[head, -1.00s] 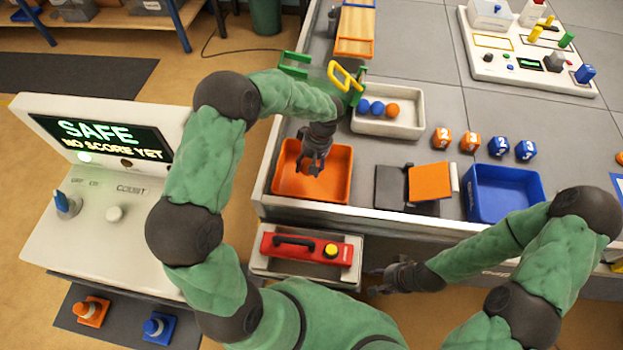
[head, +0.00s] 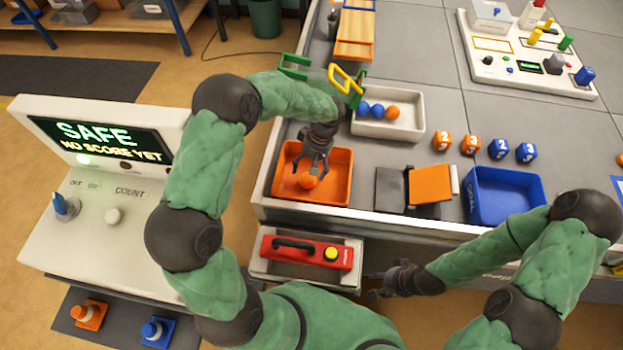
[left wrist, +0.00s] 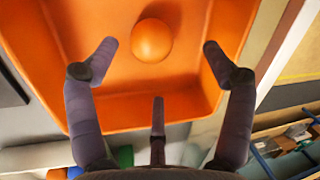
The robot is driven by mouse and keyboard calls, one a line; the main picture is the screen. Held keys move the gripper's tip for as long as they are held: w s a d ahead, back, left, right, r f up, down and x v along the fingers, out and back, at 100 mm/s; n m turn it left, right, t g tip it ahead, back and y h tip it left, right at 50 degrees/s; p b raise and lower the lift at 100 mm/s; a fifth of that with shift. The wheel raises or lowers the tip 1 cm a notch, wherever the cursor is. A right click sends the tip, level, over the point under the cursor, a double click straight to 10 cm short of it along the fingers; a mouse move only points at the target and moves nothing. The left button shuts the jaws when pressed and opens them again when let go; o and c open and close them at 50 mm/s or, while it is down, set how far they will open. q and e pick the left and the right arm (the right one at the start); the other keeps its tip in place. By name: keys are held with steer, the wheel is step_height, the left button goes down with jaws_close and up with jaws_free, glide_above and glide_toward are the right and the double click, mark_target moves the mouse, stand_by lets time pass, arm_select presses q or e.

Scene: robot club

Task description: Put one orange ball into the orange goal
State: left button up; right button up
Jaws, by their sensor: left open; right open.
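The orange goal (head: 334,188) is an open orange bin at the table's near left corner. An orange ball (head: 307,181) lies inside it, and the ball also shows in the left wrist view (left wrist: 151,40) on the floor of the goal (left wrist: 100,20). My left gripper (head: 314,168) is open above the goal, its fingers spread and apart from the ball. It also shows open in the left wrist view (left wrist: 155,60). My right gripper (head: 378,285) is open and empty, low in front of the table edge. Another orange ball (head: 393,112) sits in the white tray.
The white tray (head: 415,128) behind the goal also holds blue balls (head: 370,109). A blue bin (head: 507,190), an orange flap (head: 430,184) and numbered cubes (head: 470,145) stand to the right. A console (head: 150,195) at left reads "SAFE, NO SCORE YET".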

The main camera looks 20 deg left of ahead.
arm_select(q)
steer(key=v, duration=1)
steer(key=shift+r, duration=0.35)
